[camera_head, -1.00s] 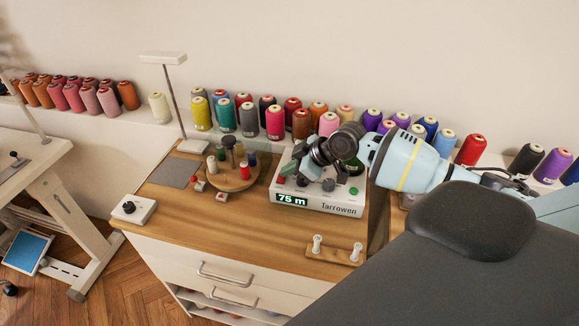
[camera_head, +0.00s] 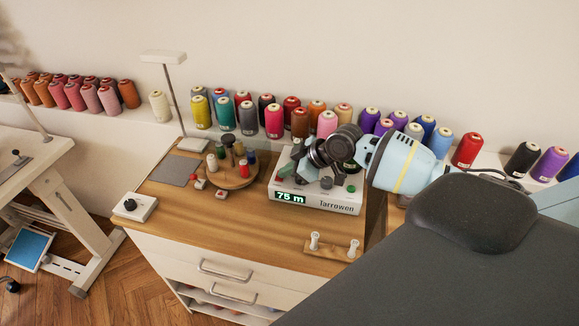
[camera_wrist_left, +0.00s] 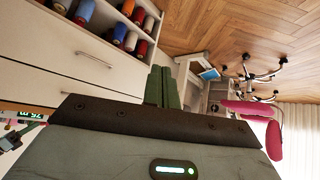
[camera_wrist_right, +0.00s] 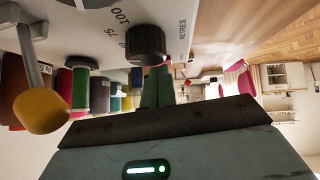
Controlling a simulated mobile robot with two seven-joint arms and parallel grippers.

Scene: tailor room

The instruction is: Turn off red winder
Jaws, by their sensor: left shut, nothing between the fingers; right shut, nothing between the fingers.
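The winder (camera_head: 345,206) is a white box marked Tarrowen, with a lit green "75 m" display (camera_head: 290,198), on the wooden cabinet top. I cannot make out a red winder body. My right gripper (camera_head: 286,169) is shut and empty above the winder's left side. In the right wrist view its fingers (camera_wrist_right: 157,84) are close to a black dial (camera_wrist_right: 146,44) marked METRES; contact cannot be told. A yellow-tipped lever (camera_wrist_right: 42,109) shows left. My left gripper (camera_wrist_left: 162,86) is shut and empty, near the drawers.
A round wooden spool stand (camera_head: 232,177) with several small spools stands left of the winder. A white box with a black knob (camera_head: 130,205) sits at the cabinet's left edge. Thread cones (camera_head: 274,121) line the wall behind. The cabinet's front left top (camera_head: 215,225) is clear.

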